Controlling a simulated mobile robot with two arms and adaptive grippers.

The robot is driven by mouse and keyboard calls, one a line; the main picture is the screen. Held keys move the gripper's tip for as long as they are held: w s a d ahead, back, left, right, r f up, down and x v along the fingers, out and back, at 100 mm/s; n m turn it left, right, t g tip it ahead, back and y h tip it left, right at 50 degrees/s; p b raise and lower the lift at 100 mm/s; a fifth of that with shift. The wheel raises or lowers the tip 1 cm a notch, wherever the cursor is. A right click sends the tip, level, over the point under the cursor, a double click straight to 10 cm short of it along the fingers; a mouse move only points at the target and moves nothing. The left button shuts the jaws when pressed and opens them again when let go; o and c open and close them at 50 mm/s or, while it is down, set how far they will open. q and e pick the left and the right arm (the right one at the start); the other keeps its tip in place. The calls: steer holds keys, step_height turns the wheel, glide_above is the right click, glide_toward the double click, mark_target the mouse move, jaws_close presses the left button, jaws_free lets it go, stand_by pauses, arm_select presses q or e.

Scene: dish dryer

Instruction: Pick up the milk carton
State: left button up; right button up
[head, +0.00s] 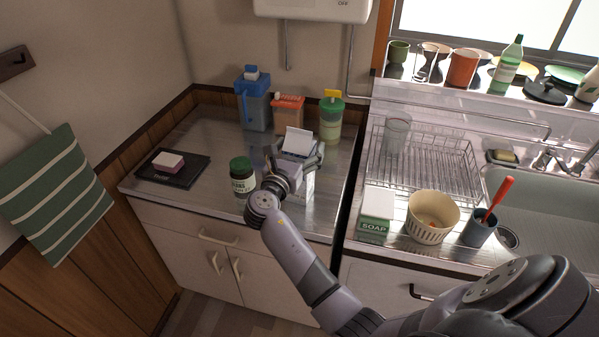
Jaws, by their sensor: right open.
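The milk carton (298,139) is white and stands on the left metal counter. Its slanted top shows above my right gripper (293,156), and part of its lower body shows below the gripper on the right. My right gripper is open, with its fingers spread to the left and right of the carton's upper part. The gripper and wrist hide much of the carton's front, and I cannot tell whether the fingers touch it. My left gripper is not in view.
A green-lidded jar (242,178) stands close left of my right wrist. A black tray (172,168) lies left. A wire rack (425,165) stands right.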

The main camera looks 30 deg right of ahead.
jaws_close()
steer(key=shift+r, duration=0.2)
stand_by(1.0)
